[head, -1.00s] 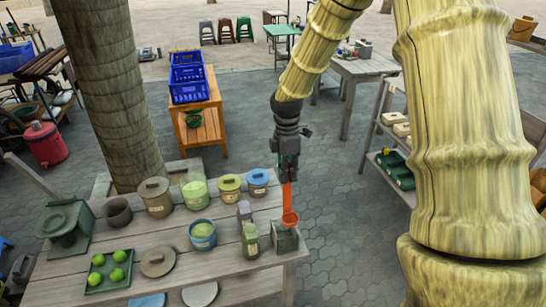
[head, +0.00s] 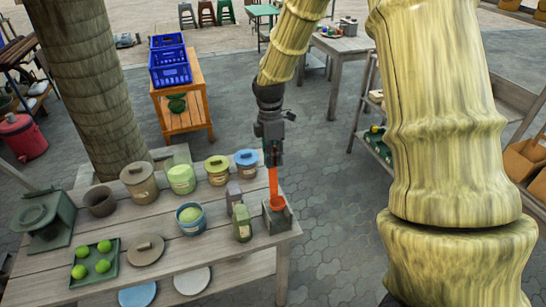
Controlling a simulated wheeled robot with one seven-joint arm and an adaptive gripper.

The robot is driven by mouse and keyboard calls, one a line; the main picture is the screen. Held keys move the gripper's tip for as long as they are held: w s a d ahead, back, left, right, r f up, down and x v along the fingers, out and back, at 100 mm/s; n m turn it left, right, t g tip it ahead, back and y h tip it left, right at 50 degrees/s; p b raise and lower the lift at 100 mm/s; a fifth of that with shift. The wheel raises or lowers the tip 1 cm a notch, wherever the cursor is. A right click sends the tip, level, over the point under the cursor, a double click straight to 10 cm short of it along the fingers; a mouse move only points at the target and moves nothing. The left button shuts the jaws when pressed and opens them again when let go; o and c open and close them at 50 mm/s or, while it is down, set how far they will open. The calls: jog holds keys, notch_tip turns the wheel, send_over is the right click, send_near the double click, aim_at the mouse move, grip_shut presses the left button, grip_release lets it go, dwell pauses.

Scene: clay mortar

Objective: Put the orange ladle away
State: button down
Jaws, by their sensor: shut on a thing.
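My gripper (head: 272,160) is shut on the orange ladle (head: 273,182) by the upper part of its handle. The ladle hangs upright with its bowl down. Its bowl is at the mouth of a small grey open-topped box (head: 279,222) at the right end of the wooden table (head: 225,257). The bowl looks partly inside the box; I cannot tell whether it touches the bottom or walls.
Two small bottles (head: 241,222) stand just left of the box. Lidded pots, including a blue-lidded one (head: 246,164), line the table's back edge. A green tray (head: 77,278) holds several green fruits at the front left. Paved floor right of the table is clear.

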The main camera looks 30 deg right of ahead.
aim_at(273, 177)
jog(key=shift+f+b, duration=1.2)
jog(key=shift+f, duration=3.2)
jog(key=c, duration=1.5)
grip_release()
jog(key=shift+r, duration=0.1)
notch_tip(273, 177, up, 12)
jog(key=w, duration=0.2)
jog(key=shift+d, duration=0.25)
jog(key=shift+f, duration=0.2)
